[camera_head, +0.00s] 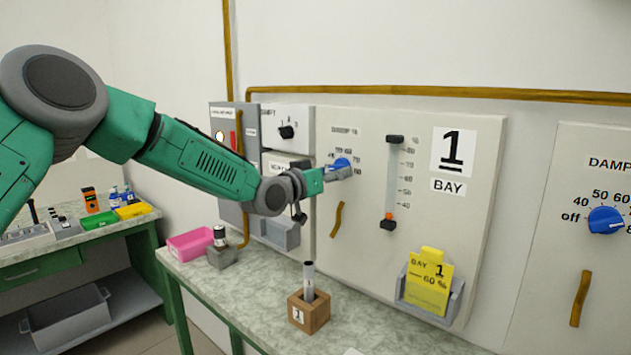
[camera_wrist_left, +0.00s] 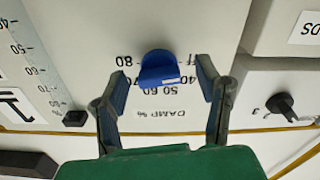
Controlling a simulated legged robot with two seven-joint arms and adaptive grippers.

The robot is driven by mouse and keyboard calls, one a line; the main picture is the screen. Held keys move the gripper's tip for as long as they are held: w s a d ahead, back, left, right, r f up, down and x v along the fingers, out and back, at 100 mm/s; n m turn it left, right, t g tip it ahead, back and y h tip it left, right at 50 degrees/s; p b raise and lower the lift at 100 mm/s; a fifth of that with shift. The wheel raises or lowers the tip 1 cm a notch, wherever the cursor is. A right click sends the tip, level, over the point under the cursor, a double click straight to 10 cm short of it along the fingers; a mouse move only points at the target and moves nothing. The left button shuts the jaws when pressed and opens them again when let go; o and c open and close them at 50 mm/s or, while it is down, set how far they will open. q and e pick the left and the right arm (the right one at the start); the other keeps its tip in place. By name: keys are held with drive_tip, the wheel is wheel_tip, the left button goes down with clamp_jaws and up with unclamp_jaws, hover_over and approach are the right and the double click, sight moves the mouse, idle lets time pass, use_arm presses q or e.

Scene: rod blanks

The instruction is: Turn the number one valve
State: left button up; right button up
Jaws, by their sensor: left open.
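The blue valve knob (camera_head: 342,164) sits on the panel marked with a big 1 and BAY (camera_head: 452,150), under a DAMP % scale. My left gripper (camera_head: 328,175) is at this knob, reaching in from the left. In the left wrist view the blue knob (camera_wrist_left: 159,70) lies between the two open fingers of my left gripper (camera_wrist_left: 161,80), with a gap showing on each side. The dial numbers around it appear upside down there. A yellow card (camera_head: 428,285) reading BAY 1 and 60 % stands in a grey holder on the panel. My right gripper is not in view.
Another blue knob (camera_head: 605,220) is on the panel at the right. A slider (camera_head: 389,222) and an ochre handle (camera_head: 337,220) are on the bay 1 panel. A black knob (camera_head: 286,132) is to the left. A wooden block (camera_head: 309,314) holding a rod stands on the bench below.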

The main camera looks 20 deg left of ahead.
use_arm(q)
drive_tip(key=v, duration=1)
drive_tip(key=shift+s+a, duration=0.1)
drive_tip(key=shift+a, duration=0.05)
drive_tip(key=s+d+f+g+y+b, duration=0.1)
drive_tip(key=s+d+f+g, duration=0.3)
drive_tip(key=f, duration=0.8)
drive_tip(key=s+a+f+g+b, duration=0.1)
drive_tip(key=s+f+b, duration=0.1)
drive_tip(key=s+f, duration=0.75)
drive_tip(key=s+d+f+g+y+b, duration=0.1)
drive_tip(key=s+d+f+g, duration=0.15)
drive_tip(key=f, duration=1.15)
drive_tip(key=s+a+f+g+y+b, duration=0.1)
drive_tip(key=s+a+f+g, duration=0.1)
drive_tip(key=s+f, duration=0.4)
drive_tip(key=s+a+f+g+y+b, duration=0.1)
drive_tip(key=s+f+g, duration=0.3)
drive_tip(key=s, duration=1)
drive_tip(key=s+a+f+n+g+y+b, duration=0.1)
drive_tip(key=s+a+f+g+y+b, duration=0.1)
drive_tip(key=s+f, duration=0.6)
drive_tip(key=s+a+g, duration=0.1)
drive_tip(key=s, duration=0.1)
drive_tip(key=shift+s+a+f+b, duration=0.25)
drive_tip(key=shift+s+a+b, duration=0.05)
drive_tip(key=shift+a+b, duration=0.05)
